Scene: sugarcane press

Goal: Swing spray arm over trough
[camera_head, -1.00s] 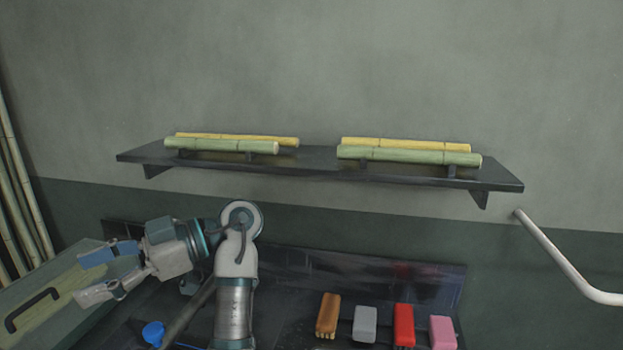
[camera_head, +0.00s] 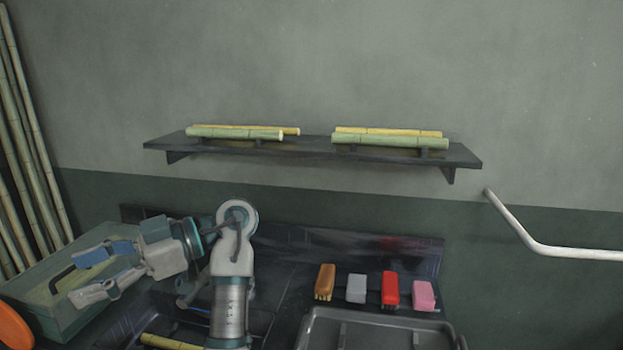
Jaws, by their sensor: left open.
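A bent white pipe (camera_head: 545,250) at the right has a free-looking end near the wall; I cannot tell for sure that it is the spray arm. A dark basin (camera_head: 262,322), perhaps the trough, lies low in the middle, partly hidden by my left arm. A piece of yellow cane (camera_head: 172,342) shows at its bottom edge. My left gripper (camera_head: 78,273) is open and empty, pointing left over a green box, far from the white pipe. My right gripper is out of view.
The green box (camera_head: 62,325) has a black handle. Orange, grey, red and pink brushes (camera_head: 390,288) stand on the dark counter beside a grey tray (camera_head: 375,322). A wall shelf (camera_head: 315,150) holds cane pieces. Tall canes (camera_head: 30,140) lean at the left.

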